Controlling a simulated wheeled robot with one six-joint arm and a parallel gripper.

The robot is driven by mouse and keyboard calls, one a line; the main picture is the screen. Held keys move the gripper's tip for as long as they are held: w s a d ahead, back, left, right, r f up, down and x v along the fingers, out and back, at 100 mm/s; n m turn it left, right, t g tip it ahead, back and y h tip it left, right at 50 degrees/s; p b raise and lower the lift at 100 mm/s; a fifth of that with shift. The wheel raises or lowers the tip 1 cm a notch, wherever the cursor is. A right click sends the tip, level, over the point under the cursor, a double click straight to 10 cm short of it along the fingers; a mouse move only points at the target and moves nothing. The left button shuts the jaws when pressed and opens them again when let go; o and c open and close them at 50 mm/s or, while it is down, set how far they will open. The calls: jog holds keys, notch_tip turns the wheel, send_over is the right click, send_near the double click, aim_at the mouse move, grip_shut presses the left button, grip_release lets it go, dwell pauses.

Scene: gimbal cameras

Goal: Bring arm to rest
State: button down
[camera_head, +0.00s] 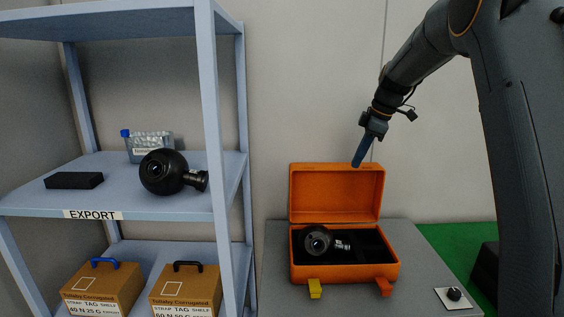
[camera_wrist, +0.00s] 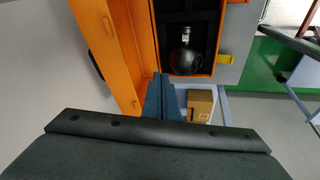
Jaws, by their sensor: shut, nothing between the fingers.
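My arm (camera_head: 425,62) reaches in from the upper right of the head view. My gripper (camera_head: 357,163) points down, in front of the raised lid of the orange case or above it; the exact depth is hard to tell. Its blue fingers are together and hold nothing. In the wrist view the shut fingers (camera_wrist: 160,98) show at the centre, with the orange case (camera_wrist: 204,62) beyond them. In the head view the orange case (camera_head: 345,272) stands open on a grey table, with a black camera ball (camera_head: 318,241) inside at left.
A blue shelf (camera_head: 120,195) at left holds another black camera ball (camera_head: 163,172), a black block (camera_head: 74,180) and a clear box (camera_head: 150,146). Cardboard boxes (camera_head: 186,292) sit on its lower level. A small knob on a plate (camera_head: 454,295) is at the table's right. Wall space left of my arm is clear.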

jog(key=s+a+f+m+h+b, duration=0.1)
jog(key=s+f+m, duration=0.4)
jog(key=s, duration=0.7)
jog(key=s+a+f+m+h+b, duration=0.1)
jog(key=s+f+m, duration=0.4)
jog(key=s+f, duration=0.4)
jog(key=s+a+f+m+g+h+b, duration=0.1)
jog(key=s+f+m, duration=0.4)
jog(key=s, duration=1)
notch_tip(320, 180, down, 3)
jog(key=shift+a+r+b, duration=0.1)
jog(key=shift+a+b, duration=0.25)
jog(key=shift+b, duration=0.25)
